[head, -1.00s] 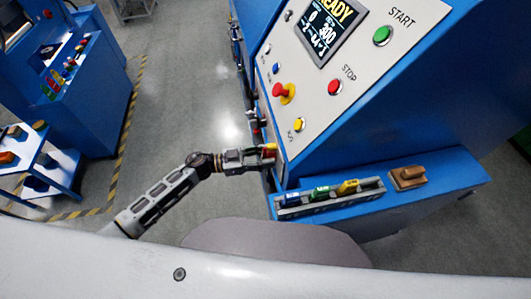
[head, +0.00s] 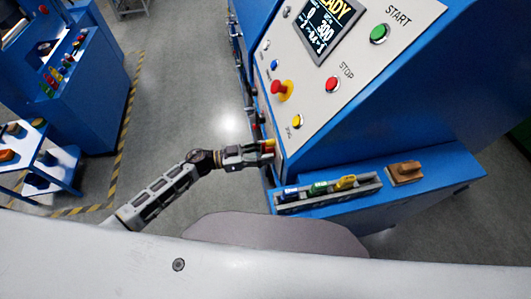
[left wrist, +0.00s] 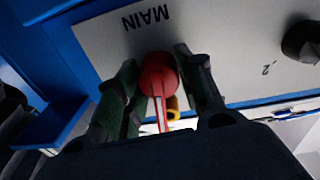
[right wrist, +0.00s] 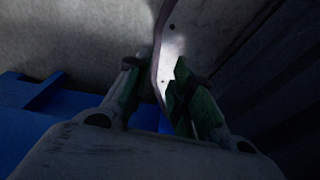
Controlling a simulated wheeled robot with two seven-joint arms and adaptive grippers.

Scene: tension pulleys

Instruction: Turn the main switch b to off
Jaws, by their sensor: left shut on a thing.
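The red main switch knob (left wrist: 158,78) has a white line on its face and sits on a pale panel beside the printed word MAIN, upside down in the left wrist view. No letter b shows. My left gripper (left wrist: 157,60) has one finger on each side of the knob and is shut on it. In the head view my left gripper (head: 264,154) is at the machine's left side, with a bit of red and yellow at its tips. My right gripper (right wrist: 157,68) is open, its fingers apart before a grey surface; it is out of the head view.
A black knob (left wrist: 302,42) is on the same pale panel, to the right. The sloping front panel holds an emergency stop (head: 281,90), a stop button (head: 332,84) and a start button (head: 379,34). A ledge below bears a grey rack (head: 330,197) and a brown block (head: 405,172).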

